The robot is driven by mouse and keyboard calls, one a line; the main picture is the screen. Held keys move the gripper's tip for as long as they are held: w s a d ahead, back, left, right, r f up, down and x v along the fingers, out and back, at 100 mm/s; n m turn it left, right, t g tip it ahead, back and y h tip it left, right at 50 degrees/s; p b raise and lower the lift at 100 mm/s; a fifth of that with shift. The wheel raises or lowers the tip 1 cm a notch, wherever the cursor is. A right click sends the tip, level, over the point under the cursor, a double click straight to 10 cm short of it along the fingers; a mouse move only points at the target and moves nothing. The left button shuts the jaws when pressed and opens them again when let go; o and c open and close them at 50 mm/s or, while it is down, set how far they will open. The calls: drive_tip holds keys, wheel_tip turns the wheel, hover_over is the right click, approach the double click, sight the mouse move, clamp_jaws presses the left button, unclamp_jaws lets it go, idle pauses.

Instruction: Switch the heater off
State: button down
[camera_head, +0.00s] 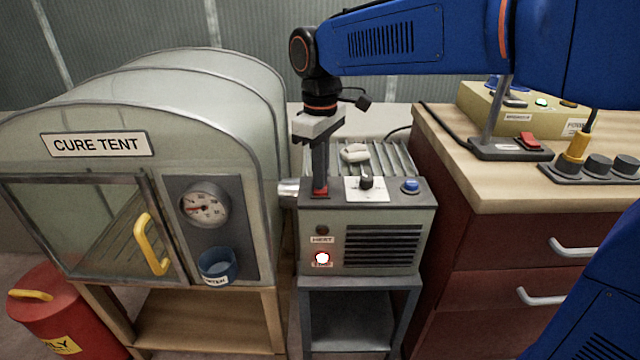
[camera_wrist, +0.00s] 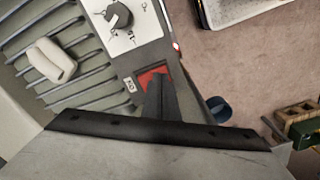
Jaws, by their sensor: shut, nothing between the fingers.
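The heater (camera_head: 322,215) is a grey box with a front grille, standing on a grey stand between the cure tent and the wooden-topped cabinet.
A black knob (camera_head: 366,182) on a white dial plate and a blue button (camera_head: 410,186) are on the heater top, right of my gripper. A pale block (camera_head: 355,153) lies on the ribbed top behind. The cure tent (camera_head: 225,130) stands close on the left, the cabinet (camera_head: 490,230) on the right.

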wheel_tip(320, 180, up, 7)
idle(0.9)
drive_tip(key=s+d+f+m+t, duration=0.1)
drive_tip(key=s+d+f+m, duration=0.2)
drive_tip(key=d, duration=0.5)
drive_tip(key=s+d+f+m+t, duration=0.1)
drive_tip(key=s+d+m, duration=0.1)
drive_tip(key=s+d, duration=0.45)
drive_tip(key=s+d+f+m+t, duration=0.2)
drive_tip(key=s+d+f+m, duration=0.4)
drive_tip(key=s+d+f, duration=0.5)
drive_tip(key=shift+d+f+m+t, duration=0.3)
drive_tip(key=shift+d+f+t, duration=0.15)
drive_tip(key=shift+d, duration=0.3)
drive_tip(key=shift+s, duration=0.1)
